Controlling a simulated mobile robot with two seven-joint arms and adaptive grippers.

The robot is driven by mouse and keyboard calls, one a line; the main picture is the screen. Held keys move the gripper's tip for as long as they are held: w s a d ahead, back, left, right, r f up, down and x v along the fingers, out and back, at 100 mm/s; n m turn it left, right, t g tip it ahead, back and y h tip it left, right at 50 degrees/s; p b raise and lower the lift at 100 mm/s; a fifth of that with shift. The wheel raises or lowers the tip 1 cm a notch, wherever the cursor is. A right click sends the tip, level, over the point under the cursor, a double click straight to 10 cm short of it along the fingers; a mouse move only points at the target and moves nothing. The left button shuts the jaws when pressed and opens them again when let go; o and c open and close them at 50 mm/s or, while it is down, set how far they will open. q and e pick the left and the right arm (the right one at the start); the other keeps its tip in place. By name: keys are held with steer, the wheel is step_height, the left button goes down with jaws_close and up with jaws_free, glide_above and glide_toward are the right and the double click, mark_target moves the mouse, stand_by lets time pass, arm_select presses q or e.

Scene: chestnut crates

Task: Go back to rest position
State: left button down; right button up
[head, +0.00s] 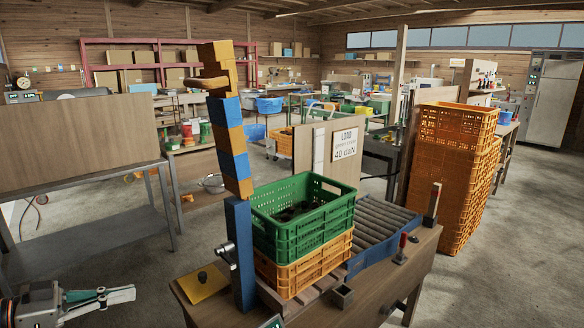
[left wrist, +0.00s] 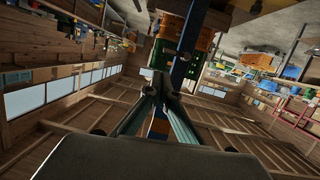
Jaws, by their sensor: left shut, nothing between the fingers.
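My left gripper (head: 132,292) is low at the left edge of the head view, in front of the work table and apart from it. Its fingers are shut with nothing between them. In the left wrist view the shut fingertips (left wrist: 160,80) meet near the middle. A green crate (head: 303,210) sits on an orange crate (head: 305,270) on the table, with dark contents only partly visible. The crates also show in the left wrist view, the green one (left wrist: 163,52) below the orange one. My right gripper is not in view.
A blue post (head: 241,255) with blue and orange segments above stands at the table's near left. A roller conveyor (head: 375,228) lies right of the crates. Stacked orange crates (head: 455,175) stand behind. A grey-framed bench (head: 85,190) is at left. The floor (head: 120,262) between is open.

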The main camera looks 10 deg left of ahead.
arm_select(q)
steer(key=s+d+f, duration=0.3)
steer(key=d+f, duration=1.7)
steer(key=f, duration=0.1)
steer(key=s+f+n+y, duration=0.1)
steer(key=s+f+y, duration=0.2)
steer(key=f, duration=0.4)
steer(key=s+d+f+n+y, duration=0.1)
steer(key=s+f+n+y, duration=0.1)
steer(key=s+f+y, duration=0.2)
step_height(320, 180, down, 3)
steer(key=shift+s+d+r+y, duration=0.1)
steer(key=shift+s+d+y, duration=0.2)
steer(key=shift+s, duration=0.55)
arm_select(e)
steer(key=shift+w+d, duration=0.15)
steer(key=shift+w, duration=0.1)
